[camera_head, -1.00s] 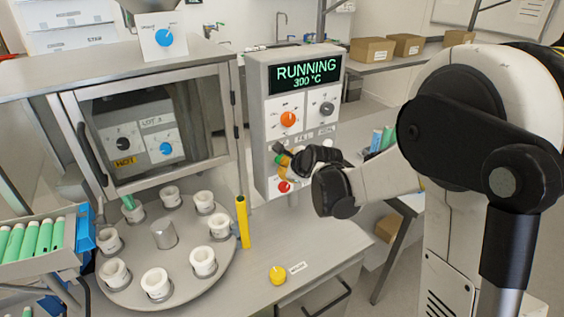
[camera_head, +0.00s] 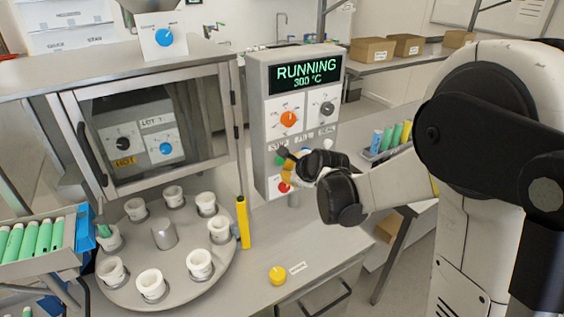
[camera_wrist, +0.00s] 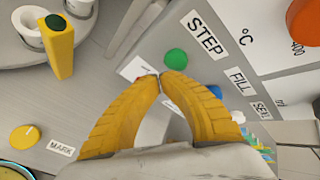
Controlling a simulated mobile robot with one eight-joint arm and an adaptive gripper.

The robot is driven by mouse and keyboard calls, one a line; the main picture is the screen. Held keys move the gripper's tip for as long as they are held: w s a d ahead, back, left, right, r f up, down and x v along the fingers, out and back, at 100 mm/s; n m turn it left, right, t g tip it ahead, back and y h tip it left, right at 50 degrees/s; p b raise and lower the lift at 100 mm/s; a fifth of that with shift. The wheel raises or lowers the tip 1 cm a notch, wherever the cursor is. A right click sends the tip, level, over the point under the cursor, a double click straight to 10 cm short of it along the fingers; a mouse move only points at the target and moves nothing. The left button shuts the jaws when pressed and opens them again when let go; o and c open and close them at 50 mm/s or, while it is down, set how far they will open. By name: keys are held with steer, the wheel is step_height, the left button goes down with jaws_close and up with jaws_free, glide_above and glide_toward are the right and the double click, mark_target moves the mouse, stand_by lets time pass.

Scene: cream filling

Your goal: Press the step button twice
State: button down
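The green step button (camera_wrist: 176,58) shows in the wrist view on the grey panel, beside its "STEP" label (camera_wrist: 206,35). In the head view the button (camera_head: 281,159) is partly hidden by my gripper. My gripper (camera_wrist: 160,76) has yellow fingers with their tips together and nothing between them. The tips appear just below the green button in the wrist view; whether they touch it I cannot tell. In the head view my gripper (camera_head: 290,166) is in front of the control panel (camera_head: 262,120), whose display reads "RUNNING 300 °C".
A blue button (camera_wrist: 215,91) near "FILL" is right of the fingers. A red button (camera_head: 284,187) is low on the panel. A round turntable (camera_head: 183,265) with several white cups, a yellow post (camera_head: 243,222) and a yellow knob (camera_head: 277,275) are on the counter.

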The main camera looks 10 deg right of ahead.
steer(key=s, duration=0.1)
steer(key=s+d, duration=0.1)
steer(key=s, duration=0.2)
steer(key=shift+s+d, duration=0.25)
steer(key=shift+s, duration=0.1)
stand_by(0.3)
steer(key=s+f+n+g+h+b, duration=0.1)
steer(key=s+f+n+g+b, duration=0.2)
steer(key=s+n, duration=1.9)
steer(key=s+b, duration=0.5)
steer(key=shift+s+a+f+h, duration=0.15)
steer(key=shift+s+a+h, duration=0.1)
steer(key=shift+s+h, duration=0.15)
